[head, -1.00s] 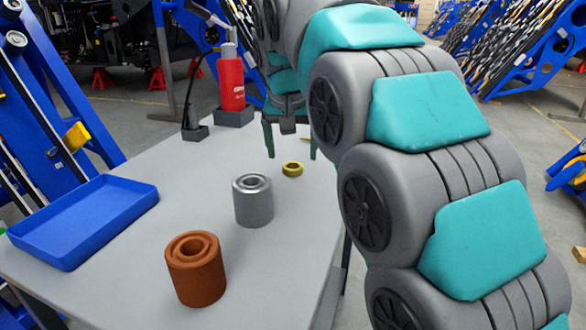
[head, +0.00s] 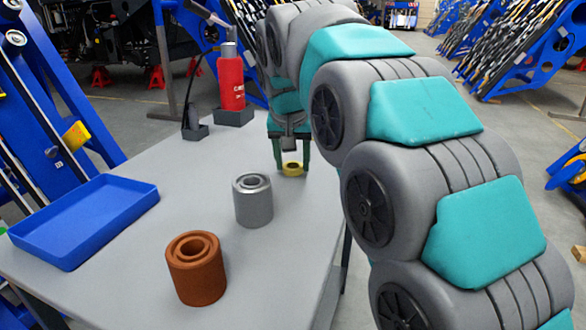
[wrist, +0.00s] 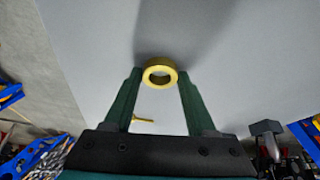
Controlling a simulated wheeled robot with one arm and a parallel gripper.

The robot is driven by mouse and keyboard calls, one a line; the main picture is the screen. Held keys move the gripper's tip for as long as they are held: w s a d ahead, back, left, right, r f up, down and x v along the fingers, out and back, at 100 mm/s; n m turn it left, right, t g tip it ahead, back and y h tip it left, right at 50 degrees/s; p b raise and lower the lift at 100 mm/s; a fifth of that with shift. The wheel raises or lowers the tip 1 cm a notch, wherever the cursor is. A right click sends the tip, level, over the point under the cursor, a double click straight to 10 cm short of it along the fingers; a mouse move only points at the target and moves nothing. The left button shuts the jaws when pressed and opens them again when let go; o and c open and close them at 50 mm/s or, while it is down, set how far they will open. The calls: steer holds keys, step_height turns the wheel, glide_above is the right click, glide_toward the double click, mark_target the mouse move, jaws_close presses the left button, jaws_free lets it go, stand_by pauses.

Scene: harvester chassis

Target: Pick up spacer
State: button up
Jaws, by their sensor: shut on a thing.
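The spacer appears to be the small yellow ring (head: 292,174) on the grey table, near its right edge. My gripper (head: 292,165) points down at it, with one green finger on each side. In the wrist view the ring (wrist: 159,61) sits between the two fingertips (wrist: 160,72), which are shut on its sides. The ring looks to be at table level; I cannot see a gap under it.
A silver hollow cylinder (head: 254,207) and a rust-brown one (head: 197,278) stand to the left and nearer. A blue tray (head: 85,240) lies at the left. A small yellow piece (wrist: 143,119) lies near the fingers.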

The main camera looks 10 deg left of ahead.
jaws_close()
steer(key=shift+r, duration=0.1)
